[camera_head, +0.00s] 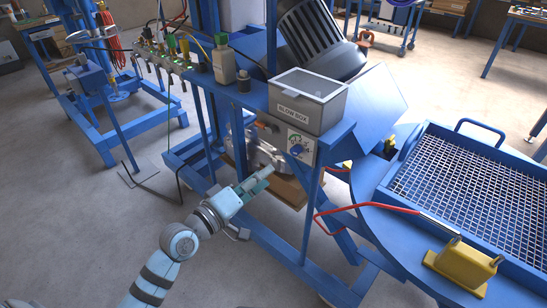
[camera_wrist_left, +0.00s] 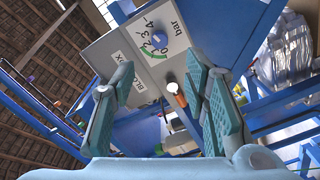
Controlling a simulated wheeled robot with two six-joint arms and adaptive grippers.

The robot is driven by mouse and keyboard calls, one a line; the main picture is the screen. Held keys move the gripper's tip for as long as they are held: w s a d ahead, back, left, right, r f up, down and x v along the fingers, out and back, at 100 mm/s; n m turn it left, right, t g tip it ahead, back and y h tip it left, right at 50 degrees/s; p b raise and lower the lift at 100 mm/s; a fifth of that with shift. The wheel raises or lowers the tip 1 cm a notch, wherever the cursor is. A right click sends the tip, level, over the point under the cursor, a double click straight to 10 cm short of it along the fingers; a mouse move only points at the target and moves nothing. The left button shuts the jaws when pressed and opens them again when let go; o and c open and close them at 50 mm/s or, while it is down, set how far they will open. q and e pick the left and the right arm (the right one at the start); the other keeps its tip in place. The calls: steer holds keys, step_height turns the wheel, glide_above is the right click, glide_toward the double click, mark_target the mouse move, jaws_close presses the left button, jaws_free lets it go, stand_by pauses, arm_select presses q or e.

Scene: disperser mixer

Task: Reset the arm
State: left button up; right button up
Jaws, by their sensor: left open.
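My left arm comes in from the bottom left in the head view. Its gripper (camera_head: 258,184) is open, in front of the blue mixer frame and below and left of the panel with a blue knob (camera_head: 297,149). In the left wrist view the gripper's two padded fingers (camera_wrist_left: 161,85) stand apart with nothing held between them. Beyond them the panel (camera_wrist_left: 128,47) shows a dial marked in bar and a blue knob (camera_wrist_left: 155,41), apart from the fingertips. My right gripper is in neither view.
The grey blow box (camera_head: 307,99) sits above the panel. A blue table with a wire grid (camera_head: 470,185), a red-handled lever (camera_head: 368,209) and a yellow block (camera_head: 463,268) stands at right. Blue frame legs are close to my gripper. Floor (camera_head: 80,220) at left is clear.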

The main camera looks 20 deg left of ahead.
arm_select(q)
steer(key=a+f+m+g+y, duration=0.1)
steer(key=a+f+y, duration=0.25)
steer(key=f, duration=0.45)
steer(key=a+f+m+g+y, duration=0.2)
steer(key=a+f, duration=0.2)
steer(key=f, duration=0.5)
steer(key=s+a+f+m+g+y, duration=0.1)
steer(key=s+a+f+g, duration=0.1)
steer(key=s+f, duration=0.45)
steer(key=s+a+f+m+g+y, duration=0.1)
steer(key=s+a+f+g, duration=0.15)
steer(key=f, duration=0.75)
steer(key=s+f+m+g+p, duration=0.2)
steer(key=s+f+g, duration=0.2)
steer(key=s+f, duration=0.9)
steer(key=s+d+f+g, duration=0.1)
steer(key=s+d+g, duration=0.1)
steer(key=s, duration=0.8)
steer(key=s+d+f+m+g, duration=0.1)
steer(key=s+d+f+g, duration=0.1)
steer(key=s, duration=0.9)
steer(key=shift+s+d, duration=0.25)
steer(key=shift+d, duration=0.4)
steer(key=shift+w, duration=0.1)
